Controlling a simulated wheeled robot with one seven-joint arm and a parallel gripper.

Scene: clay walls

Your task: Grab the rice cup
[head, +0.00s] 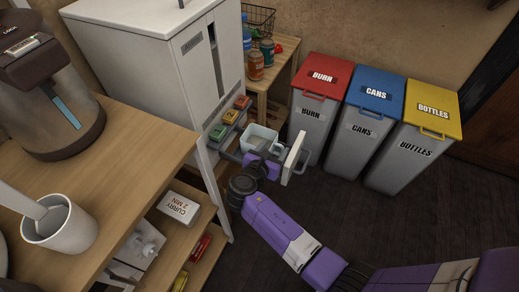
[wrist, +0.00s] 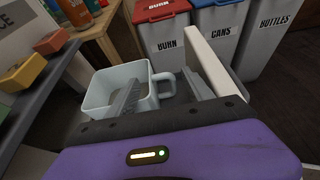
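The rice cup (wrist: 98,98) is a pale grey, square, open-topped cup with a handle (wrist: 165,84) on its right side in the wrist view. In the head view the rice cup (head: 264,132) sits low beside the tall white cabinet, behind an upright white panel (head: 294,158). My gripper (wrist: 161,84) is open at the cup. One finger overlaps the cup's opening and the other is to the right of the handle, with the cup's right wall and handle between them. In the head view my gripper (head: 262,165) partly hides the cup. Contact cannot be told.
The white cabinet (head: 150,50) stands left of the cup. Small coloured blocks (head: 230,118) line a ledge beside it. Red, blue and yellow-lidded bins (head: 368,125) stand behind. A wooden shelf with jars (head: 262,58) is at the back. Dark floor at right is clear.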

